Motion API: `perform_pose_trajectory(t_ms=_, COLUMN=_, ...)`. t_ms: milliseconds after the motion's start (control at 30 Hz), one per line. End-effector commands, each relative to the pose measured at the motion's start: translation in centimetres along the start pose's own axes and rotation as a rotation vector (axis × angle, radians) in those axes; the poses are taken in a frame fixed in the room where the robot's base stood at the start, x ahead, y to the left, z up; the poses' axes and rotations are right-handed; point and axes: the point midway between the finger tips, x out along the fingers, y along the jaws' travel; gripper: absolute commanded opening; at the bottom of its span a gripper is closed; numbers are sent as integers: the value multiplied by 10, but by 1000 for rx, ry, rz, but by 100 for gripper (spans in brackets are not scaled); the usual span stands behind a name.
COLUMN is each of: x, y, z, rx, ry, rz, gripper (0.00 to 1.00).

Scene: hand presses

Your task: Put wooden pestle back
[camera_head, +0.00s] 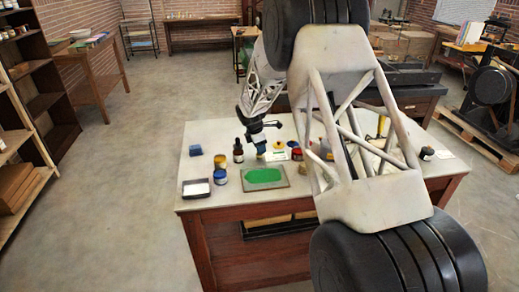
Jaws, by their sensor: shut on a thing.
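My gripper (260,145) is above the back middle of the worktable (221,215), pointing down. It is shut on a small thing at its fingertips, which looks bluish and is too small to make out. I cannot pick out a wooden pestle for certain. Part of the table's right half is hidden behind my arm.
A green inked slab (264,175) lies in front of my gripper. A dark bottle (238,151), a yellow-lidded jar (220,162), a blue jar (220,177), a dark tray (196,188) and a blue block (195,150) stand to its left. A red jar (297,154) is to its right.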

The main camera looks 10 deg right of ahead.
Motion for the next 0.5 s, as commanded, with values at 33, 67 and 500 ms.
perform_pose_trajectory(t_ms=33, x=4, y=0, z=-1, rx=0, ry=0, rz=1, gripper=0)
perform_pose_trajectory(t_ms=67, x=6, y=0, z=-1, rx=0, ry=0, rz=1, gripper=0)
perform_pose_trajectory(t_ms=500, x=11, y=0, z=-2, rx=1, ry=0, rz=2, gripper=0)
